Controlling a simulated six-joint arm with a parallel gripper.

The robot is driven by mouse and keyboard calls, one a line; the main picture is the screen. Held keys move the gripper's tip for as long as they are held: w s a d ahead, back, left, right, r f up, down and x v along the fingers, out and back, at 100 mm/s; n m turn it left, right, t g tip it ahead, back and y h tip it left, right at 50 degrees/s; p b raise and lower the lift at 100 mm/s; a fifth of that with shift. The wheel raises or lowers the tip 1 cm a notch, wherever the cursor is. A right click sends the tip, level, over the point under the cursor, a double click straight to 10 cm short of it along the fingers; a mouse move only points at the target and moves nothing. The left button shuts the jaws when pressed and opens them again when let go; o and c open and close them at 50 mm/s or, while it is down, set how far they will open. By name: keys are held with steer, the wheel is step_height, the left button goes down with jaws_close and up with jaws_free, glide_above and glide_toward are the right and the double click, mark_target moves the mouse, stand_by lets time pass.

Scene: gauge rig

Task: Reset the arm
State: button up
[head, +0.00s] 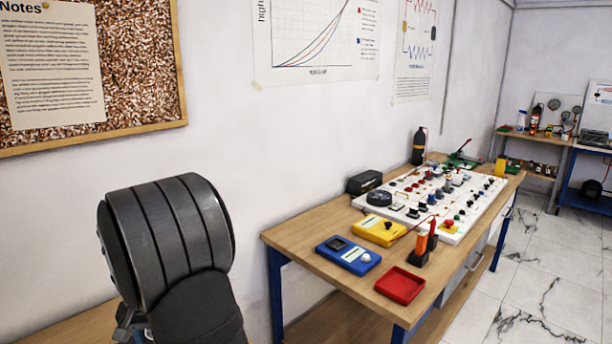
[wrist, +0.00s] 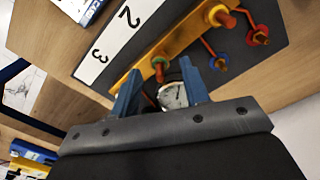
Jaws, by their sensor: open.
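My gripper (wrist: 162,88) shows in the wrist view with its two blue fingers apart. A round white-faced gauge (wrist: 174,96) shows between the fingers; I cannot tell whether either finger touches it. A yellow bar (wrist: 190,41) runs from the left finger up to the right, with a green ring and an orange knob on it. In the head view a dark grey ribbed link of my arm (head: 168,240) stands at the lower left. My gripper is not seen there.
In the head view, a wooden bench (head: 330,262) holds a white component board (head: 470,215), blue meter (head: 348,256), yellow meter (head: 379,230) and red tray (head: 400,285).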

steer(key=shift+f, duration=0.75)
step_height(320, 180, up, 18)
step_height(320, 180, down, 18)
steer(key=shift+r, duration=0.2)
steer(key=shift+f+n, duration=0.25)
steer(key=shift+n, duration=0.05)
steer(key=n, duration=1.2)
steer(key=shift+n, duration=0.4)
steer(key=shift+r, duration=0.75)
steer(key=shift+o, duration=0.5)
